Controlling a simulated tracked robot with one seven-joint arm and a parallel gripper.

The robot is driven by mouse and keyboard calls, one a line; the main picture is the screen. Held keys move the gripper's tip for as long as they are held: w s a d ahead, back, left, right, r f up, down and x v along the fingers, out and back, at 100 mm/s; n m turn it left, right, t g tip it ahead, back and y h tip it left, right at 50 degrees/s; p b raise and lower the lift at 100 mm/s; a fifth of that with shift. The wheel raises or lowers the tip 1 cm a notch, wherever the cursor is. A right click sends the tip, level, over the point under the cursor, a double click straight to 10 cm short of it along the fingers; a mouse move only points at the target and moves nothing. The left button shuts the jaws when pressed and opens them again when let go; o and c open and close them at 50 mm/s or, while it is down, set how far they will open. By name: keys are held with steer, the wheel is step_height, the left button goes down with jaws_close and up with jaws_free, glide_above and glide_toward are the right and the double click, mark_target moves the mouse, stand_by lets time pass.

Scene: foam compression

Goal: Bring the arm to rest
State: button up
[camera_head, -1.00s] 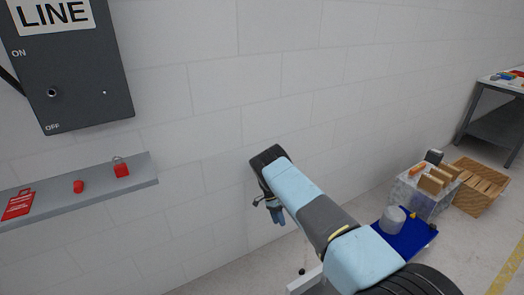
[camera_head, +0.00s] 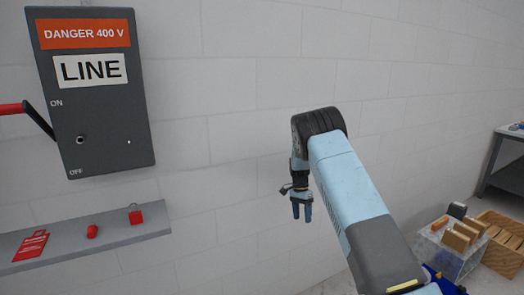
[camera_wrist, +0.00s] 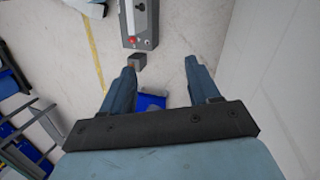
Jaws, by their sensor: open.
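My gripper (camera_head: 302,212) hangs at the end of my arm, pointing down, in front of the block wall in the head view. Its two fingers are apart with nothing between them. In the wrist view the fingers of my gripper (camera_wrist: 160,80) spread wide above the floor, with only floor-level things far beyond them. The arm bends at a dark joint above the wrist.
A grey switch box (camera_head: 95,90) labelled LINE is on the wall at left, its red-handled lever at ON. Below it a shelf (camera_head: 85,242) holds a red tag (camera_head: 31,245), a red cylinder (camera_head: 92,231) and a red padlock (camera_head: 136,216). A crate (camera_head: 503,240) stands at right.

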steer(key=s+d+r+n+t+y, duration=0.1)
steer(key=s+d+r+n, duration=0.1)
steer(key=s+r, duration=0.65)
steer(key=s+d+r+n+t, duration=0.15)
steer(key=s+r, duration=0.25)
steer(key=r, duration=0.9)
steer(key=s+d+r+n+t+y, duration=0.1)
steer(key=s+r+t, duration=0.1)
steer(key=s+r, duration=0.65)
steer(key=s+d+r+n+t, duration=0.25)
steer(key=s+r, duration=0.65)
steer(key=s, duration=0.5)
steer(key=s+f+n+t+h, duration=0.1)
steer(key=s+n+t, duration=0.1)
steer(key=s, duration=1.2)
steer(key=shift+s+a+n, duration=0.25)
steer(key=shift+a+n, duration=0.05)
steer(key=shift+n, duration=0.4)
steer(key=shift+f, duration=0.1)
steer(key=shift+c, duration=0.4)
